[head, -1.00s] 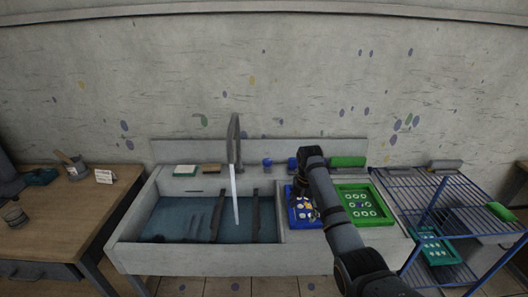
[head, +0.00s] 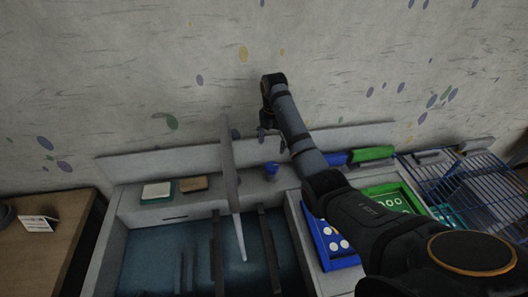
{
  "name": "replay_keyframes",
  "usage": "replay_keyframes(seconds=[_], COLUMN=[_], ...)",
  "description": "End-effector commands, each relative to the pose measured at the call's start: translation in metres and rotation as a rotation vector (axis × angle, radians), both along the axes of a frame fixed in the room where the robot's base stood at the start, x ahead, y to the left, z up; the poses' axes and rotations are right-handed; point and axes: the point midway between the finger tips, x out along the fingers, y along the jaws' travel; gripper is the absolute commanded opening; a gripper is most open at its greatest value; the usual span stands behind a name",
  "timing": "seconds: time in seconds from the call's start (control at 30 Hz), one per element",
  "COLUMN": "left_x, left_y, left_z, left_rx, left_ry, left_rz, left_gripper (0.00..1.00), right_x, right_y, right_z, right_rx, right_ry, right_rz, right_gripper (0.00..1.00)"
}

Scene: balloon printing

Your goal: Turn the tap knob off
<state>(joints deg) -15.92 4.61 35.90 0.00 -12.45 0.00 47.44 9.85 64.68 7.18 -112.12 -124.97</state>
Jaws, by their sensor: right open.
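A grey tap (head: 230,165) stands at the back of the sink, and a pale stream of water (head: 239,238) runs down from it. A blue tap knob (head: 271,168) sits on the back ledge just right of the tap. My right gripper (head: 271,137) is open and empty, pointing down above the knob and a little apart from it in the picture. Its fingers are small and dark, and their distance from the knob in depth is hard to tell. My left gripper is out of view.
The sink basin (head: 150,245) holds dark bars. A sponge (head: 157,190) and a brown block (head: 194,184) lie on the left ledge. A blue tray (head: 322,232), a green tray (head: 412,196) and a green roller-like piece (head: 372,153) are at right, partly behind my arm. A wire rack (head: 470,185) stands beyond.

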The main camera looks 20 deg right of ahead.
Motion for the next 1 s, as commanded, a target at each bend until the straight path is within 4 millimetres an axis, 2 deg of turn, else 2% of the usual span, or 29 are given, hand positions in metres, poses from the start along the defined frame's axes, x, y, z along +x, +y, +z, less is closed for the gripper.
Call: replay_keyframes(seconds=[0.03,0.1,0.23,0.33,0.5,0.6,0.73,1.0], left_x=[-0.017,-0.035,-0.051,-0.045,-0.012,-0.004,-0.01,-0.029], left_y=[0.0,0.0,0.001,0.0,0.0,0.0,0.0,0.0], left_z=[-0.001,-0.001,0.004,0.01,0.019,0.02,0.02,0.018], left_rx=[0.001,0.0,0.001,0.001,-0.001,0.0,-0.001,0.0], left_ry=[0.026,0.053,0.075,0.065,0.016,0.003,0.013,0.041], left_rz=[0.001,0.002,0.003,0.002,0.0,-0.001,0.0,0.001], left_gripper=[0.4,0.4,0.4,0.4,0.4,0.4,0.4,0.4], right_x=[-0.001,-0.001,-0.002,-0.002,-0.002,-0.002,-0.002,-0.001], right_y=[0.0,0.0,0.0,0.0,0.0,0.0,0.0,0.0], right_z=[-0.002,-0.004,-0.022,-0.043,-0.078,-0.094,-0.105,-0.107], right_rx=[0.0,0.001,0.001,0.001,0.001,0.001,0.001,0.0], right_ry=[0.004,0.005,0.009,0.01,0.009,0.008,0.005,0.004], right_rz=[0.0,-0.001,-0.001,-0.001,-0.002,-0.002,-0.002,-0.001], right_gripper=[0.72,0.72,0.72,0.72,0.72,0.72,0.72,0.72])
